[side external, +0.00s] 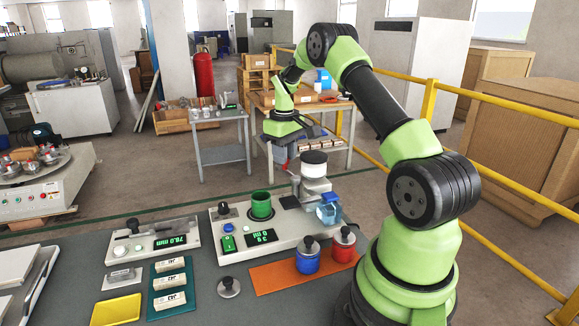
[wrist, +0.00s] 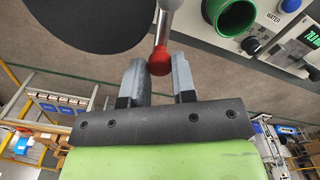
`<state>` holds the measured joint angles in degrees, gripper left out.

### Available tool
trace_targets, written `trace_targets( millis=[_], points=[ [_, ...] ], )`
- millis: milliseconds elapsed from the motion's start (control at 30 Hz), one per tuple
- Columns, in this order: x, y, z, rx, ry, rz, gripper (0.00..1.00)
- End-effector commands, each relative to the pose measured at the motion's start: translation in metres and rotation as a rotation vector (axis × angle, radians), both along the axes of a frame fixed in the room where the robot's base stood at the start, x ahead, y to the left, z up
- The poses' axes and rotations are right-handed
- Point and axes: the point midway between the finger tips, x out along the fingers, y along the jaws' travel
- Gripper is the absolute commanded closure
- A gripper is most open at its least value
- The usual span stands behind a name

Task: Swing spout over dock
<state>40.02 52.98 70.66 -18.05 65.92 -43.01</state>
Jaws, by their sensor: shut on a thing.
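My gripper (wrist: 158,61) is shut on a red ball knob (wrist: 160,64) at the end of a grey rod (wrist: 166,22). The knob sits between both fingertips. In the side external view, my gripper (side external: 291,148) is behind the dispenser (side external: 314,178), which has a white body and dark top. A small clear blue cup (side external: 328,213) sits below the dispenser. I cannot tell which part is the dock.
Blue (side external: 307,260) and red (side external: 342,247) lidded pots stand on an orange mat (side external: 275,279) in front. A second console (side external: 150,243), a green tray with tiles (side external: 169,288) and a yellow tray (side external: 116,310) lie left. A yellow railing (side external: 470,90) runs behind.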

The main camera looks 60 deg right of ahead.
Motion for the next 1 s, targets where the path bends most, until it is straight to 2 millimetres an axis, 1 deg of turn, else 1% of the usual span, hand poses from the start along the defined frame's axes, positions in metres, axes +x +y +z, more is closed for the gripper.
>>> trace_targets(
  millis=[100, 467, 800, 1000],
  points=[
    [0.002, 0.004, 0.000, 0.005, 0.002, -0.002, 0.92],
    [0.002, 0.005, -0.001, 0.006, 0.003, -0.002, 0.92],
    [0.007, 0.017, -0.001, 0.006, 0.004, -0.002, 0.92],
    [0.007, 0.017, -0.001, 0.006, 0.004, -0.002, 0.92]
  ],
)
